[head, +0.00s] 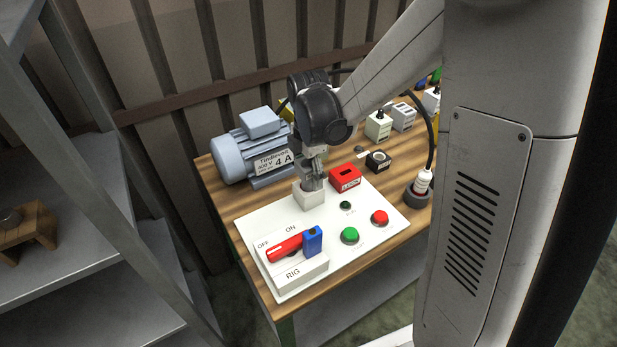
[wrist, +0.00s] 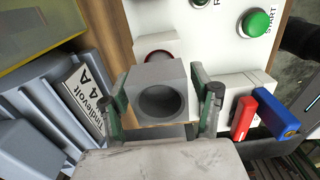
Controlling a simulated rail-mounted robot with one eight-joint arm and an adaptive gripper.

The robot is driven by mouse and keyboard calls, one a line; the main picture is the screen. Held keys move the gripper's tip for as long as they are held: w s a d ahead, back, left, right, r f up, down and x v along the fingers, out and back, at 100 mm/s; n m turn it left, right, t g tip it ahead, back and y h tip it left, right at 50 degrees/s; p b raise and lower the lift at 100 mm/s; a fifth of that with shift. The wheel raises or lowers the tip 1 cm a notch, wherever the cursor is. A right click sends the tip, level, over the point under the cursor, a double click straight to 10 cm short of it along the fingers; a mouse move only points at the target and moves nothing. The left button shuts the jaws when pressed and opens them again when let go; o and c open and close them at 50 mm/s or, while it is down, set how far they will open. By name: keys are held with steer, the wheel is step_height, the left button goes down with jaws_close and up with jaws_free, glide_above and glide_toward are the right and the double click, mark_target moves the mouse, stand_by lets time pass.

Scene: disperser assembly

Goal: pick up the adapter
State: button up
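A grey block with a round hole in its face (wrist: 158,75) is in the wrist view; I take it to be the adapter, but no label shows. My gripper (wrist: 160,100) has one finger on each side of it. The fingers are spread, with a thin gap at the right; contact at the left cannot be told. In the head view my gripper (head: 316,181) points down at a pale block (head: 309,200) on the back part of the white panel, partly covering it.
A grey-blue motor (head: 245,152) stands close at left. Small boxes (head: 378,126) stand behind.

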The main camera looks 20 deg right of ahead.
steer(key=c, duration=1.3)
